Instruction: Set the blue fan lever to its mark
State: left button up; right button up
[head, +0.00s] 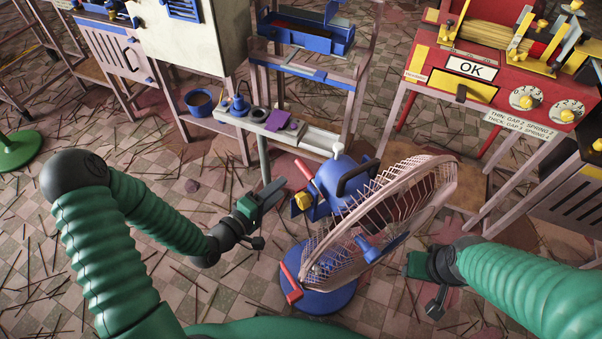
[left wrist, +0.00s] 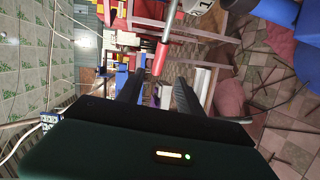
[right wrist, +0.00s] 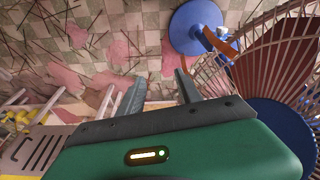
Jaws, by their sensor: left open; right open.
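The blue fan (head: 348,185) stands on a round blue base (head: 325,296), its wire cage (head: 415,190) tilted toward the right. A red-gripped lever (head: 305,171) sticks up at the left of its motor housing, near a yellow knob (head: 303,200). A second red handle (head: 291,282) is low by the base. I cannot make out a mark. My left gripper (head: 276,190) is open, just left of the upper lever; in the left wrist view a red grip (left wrist: 160,58) shows between and beyond its fingers. My right gripper (head: 408,264) is open and empty right of the cage, fingers seen in the right wrist view (right wrist: 160,90).
A small side table (head: 318,141) with a purple item stands behind the fan. A blue bucket (head: 199,102) sits at the back left. Thin sticks litter the tiled floor.

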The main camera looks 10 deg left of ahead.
aim_at(304, 167)
pick_arm(q)
jog(key=b+x, duration=0.1)
jog(key=x, duration=0.4)
jog(key=b+x, duration=0.2)
jog(key=x, duration=0.4)
jog(key=shift+w+d+f, duration=0.1)
jog(key=shift+d+f, duration=0.1)
jog(key=shift+f, duration=0.05)
jog(key=shift+w+a, duration=0.1)
jog(key=shift+w, duration=0.1)
jog(key=shift+d+r, duration=0.15)
jog(key=shift+d, duration=0.45)
jog(key=shift+c, duration=1.3)
jog(key=shift+a, duration=0.25)
grip_shut()
pick_arm(e)
jog(key=f, duration=0.2)
jog(key=d+f, duration=0.1)
jog(key=f, duration=0.1)
jog(key=shift+s+d, duration=0.1)
jog(key=shift+d, duration=0.1)
pick_arm(q)
jog(key=shift+a, duration=0.15)
